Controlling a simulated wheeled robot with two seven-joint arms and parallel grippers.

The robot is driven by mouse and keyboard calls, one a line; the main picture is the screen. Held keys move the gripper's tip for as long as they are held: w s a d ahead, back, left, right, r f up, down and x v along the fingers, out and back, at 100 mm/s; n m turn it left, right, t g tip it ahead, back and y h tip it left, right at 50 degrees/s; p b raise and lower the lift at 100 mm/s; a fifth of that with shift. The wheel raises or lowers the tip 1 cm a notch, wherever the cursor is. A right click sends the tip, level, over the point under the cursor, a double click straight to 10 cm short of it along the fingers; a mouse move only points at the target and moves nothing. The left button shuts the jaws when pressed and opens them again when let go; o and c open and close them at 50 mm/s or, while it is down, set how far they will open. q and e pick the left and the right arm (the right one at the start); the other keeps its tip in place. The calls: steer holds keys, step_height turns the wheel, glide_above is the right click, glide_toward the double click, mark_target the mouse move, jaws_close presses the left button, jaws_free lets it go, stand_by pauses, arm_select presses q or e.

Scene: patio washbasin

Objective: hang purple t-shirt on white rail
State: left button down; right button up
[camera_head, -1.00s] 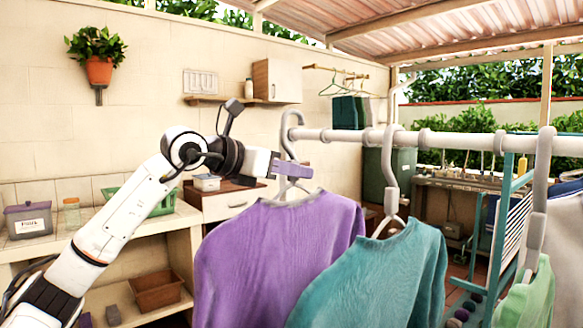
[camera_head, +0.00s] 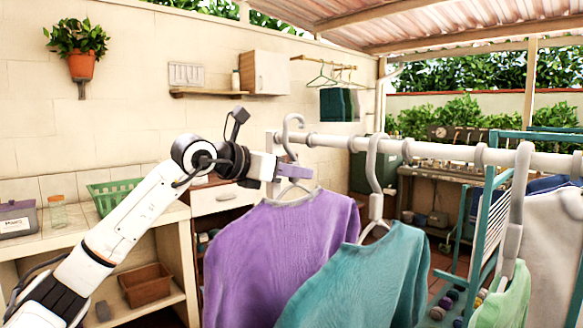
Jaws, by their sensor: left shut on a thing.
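The purple t-shirt (camera_head: 285,250) hangs from a pale hanger at the centre of the head view. My left gripper (camera_head: 293,172) is shut on this hanger, just above the shirt's collar. The hanger's hook (camera_head: 292,119) rises at the left end of the white rail (camera_head: 440,151). The hook's curve stands at and above the rail's height; I cannot tell whether it rests on the rail. My right gripper is not in view.
A teal shirt (camera_head: 365,275) hangs on the rail close right of the purple one, with a light green garment (camera_head: 503,297) further right. A shelf unit with a green basket (camera_head: 112,197) stands at the left. A teal drying rack (camera_head: 487,225) stands behind the rail.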

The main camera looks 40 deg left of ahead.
arm_select(q)
steer(key=shift+w, duration=0.2)
steer(key=shift+f, duration=0.1)
stand_by(0.4)
steer(key=shift+f+b, duration=1.15)
